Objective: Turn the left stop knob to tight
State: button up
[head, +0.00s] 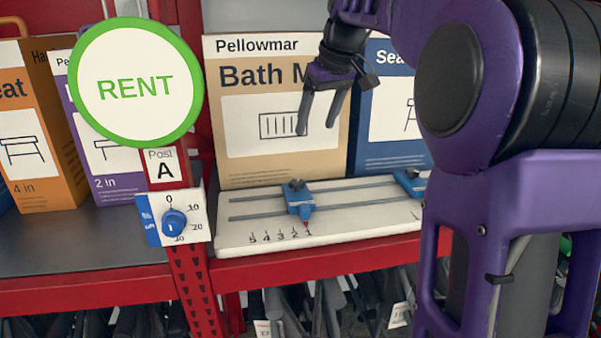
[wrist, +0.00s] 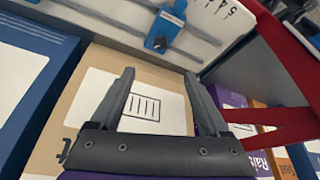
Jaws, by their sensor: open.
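The left stop (head: 300,204) is a blue block on two grey rails, with a dark knob (head: 296,184) on top and a red-tipped pointer near the 1 of a scale. This blue block also shows at the top of the wrist view (wrist: 165,30). The right stop (head: 410,182) is a similar blue block, partly hidden by my arm. My gripper (head: 317,128) is open and empty, fingers pointing down, above the left stop and in front of the Bath Mat box. Its fingers also show in the wrist view (wrist: 159,74), apart from the stop. Any tight marking is too small to read.
The white rail board (head: 235,240) lies on a red-edged shelf. Behind it stand a tan Bath Mat box (head: 222,130) and a blue box (head: 385,140). A red post with a green RENT sign (head: 135,88) and blue dial (head: 173,223) stands left of the board.

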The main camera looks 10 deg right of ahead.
aim_at(297, 183)
jog(key=x, duration=1.7)
jog(key=shift+f+b, duration=0.15)
jog(key=shift+b, duration=0.25)
grip_shut()
